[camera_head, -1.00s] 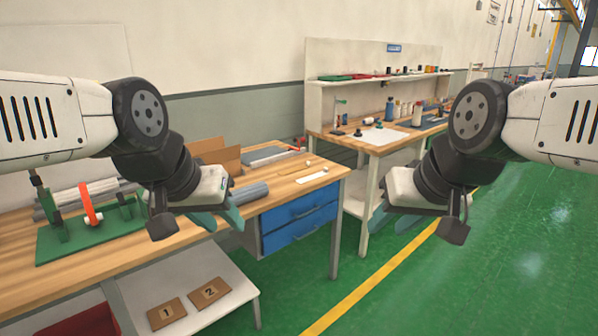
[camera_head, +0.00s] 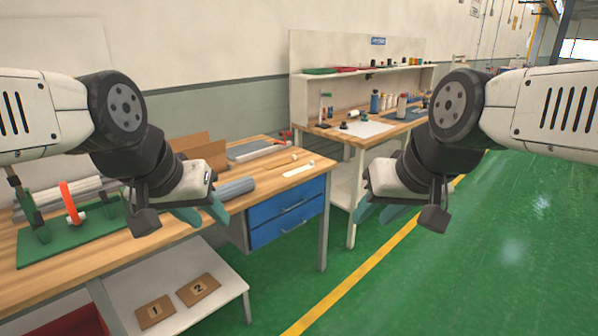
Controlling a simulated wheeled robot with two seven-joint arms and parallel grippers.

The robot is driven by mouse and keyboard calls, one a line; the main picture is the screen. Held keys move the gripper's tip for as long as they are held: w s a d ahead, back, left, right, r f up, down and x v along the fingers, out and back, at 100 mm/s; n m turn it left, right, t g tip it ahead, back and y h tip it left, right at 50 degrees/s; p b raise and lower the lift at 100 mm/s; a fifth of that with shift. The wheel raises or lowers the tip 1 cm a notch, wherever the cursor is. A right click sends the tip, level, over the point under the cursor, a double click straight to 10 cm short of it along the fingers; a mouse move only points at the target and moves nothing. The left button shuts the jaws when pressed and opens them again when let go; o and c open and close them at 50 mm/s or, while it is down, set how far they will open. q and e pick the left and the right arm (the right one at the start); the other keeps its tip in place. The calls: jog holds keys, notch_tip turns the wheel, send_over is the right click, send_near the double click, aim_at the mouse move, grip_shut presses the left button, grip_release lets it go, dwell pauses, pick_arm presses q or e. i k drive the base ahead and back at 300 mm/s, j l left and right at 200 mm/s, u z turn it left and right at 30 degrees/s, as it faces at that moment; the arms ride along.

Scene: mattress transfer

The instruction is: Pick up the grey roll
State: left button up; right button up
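A short grey roll (camera_head: 237,187) lies on the wooden tabletop, just right of my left gripper in the picture; its left end is partly hidden by that gripper. My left gripper (camera_head: 202,213) hangs over the front part of the bench with its two teal fingers apart and nothing between them. My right gripper (camera_head: 381,213) is also open and empty, held in the air right of the bench, over the floor and yellow line. Longer pale grey rolls (camera_head: 88,189) lie at the back left behind a green stand, partly hidden by my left arm.
The workbench (camera_head: 120,262) has blue drawers (camera_head: 287,212) and a lower shelf with two numbered plates (camera_head: 177,300). Cardboard, a grey tray and small white pieces lie behind the roll. Green floor is clear at right.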

aim_at(234, 189)
jog(key=i, duration=0.5)
jog(key=i+u, duration=0.45)
jog(key=i+l+u, duration=0.15)
jog(key=i+u, duration=0.35)
jog(key=u, duration=0.4)
